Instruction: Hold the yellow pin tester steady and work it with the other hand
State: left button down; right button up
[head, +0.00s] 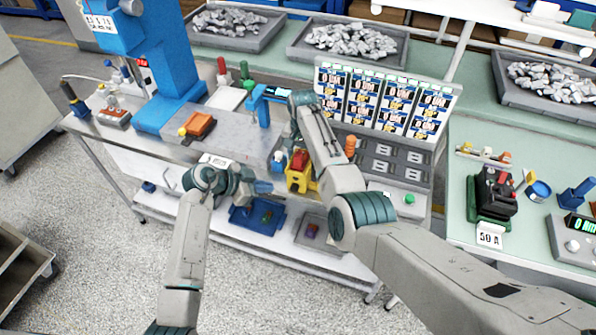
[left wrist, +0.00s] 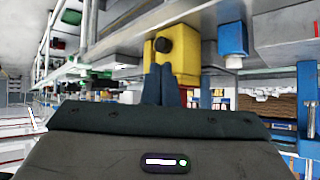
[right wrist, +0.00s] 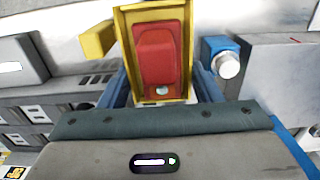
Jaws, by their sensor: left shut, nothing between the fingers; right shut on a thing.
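The yellow pin tester (head: 298,182) stands at the front edge of the bench, with a red part on its top. In the right wrist view, its yellow frame surrounds a red rocker (right wrist: 158,55). My right gripper (right wrist: 161,88) is shut on the tester, one blue finger on each side; the head view mostly hides these fingers behind my arm. My left gripper (head: 264,187) is shut and empty, just left of the tester. In the left wrist view, its closed fingertips (left wrist: 161,75) point at the yellow body (left wrist: 187,50), just below a black round knob (left wrist: 163,45).
A grey panel with several dark sockets (head: 382,165) stands right of the tester, below a display board (head: 385,100). A blue post (head: 262,108) and an orange block (head: 198,124) are to the left. A blue tray (head: 255,220) sits on the lower shelf.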

aim_at(294, 189)
pick_arm(q)
jog(key=s+d+f+m+t, duration=0.2)
jog(key=s+f+m, duration=0.4)
jog(key=m, duration=0.7)
jog(key=shift+s+d+m, duration=0.4)
jog(key=shift+s+d, duration=0.15)
jog(key=shift+s, duration=0.5)
jog(key=shift+w+f, duration=0.1)
jog(key=w+d, duration=0.2)
jog(key=w, duration=0.6)
jog(key=shift+d, duration=0.35)
jog(key=shift+w, duration=0.15)
dwell(0.6)
jog(key=shift+w+d, duration=0.15)
jog(key=shift+w, duration=0.15)
jog(key=shift+w+d, duration=0.1)
jog(key=shift+w, duration=0.4)
dwell(0.8)
jog(key=shift+s, duration=0.15)
jog(key=shift+s+a, duration=0.25)
jog(key=shift+s, duration=0.5)
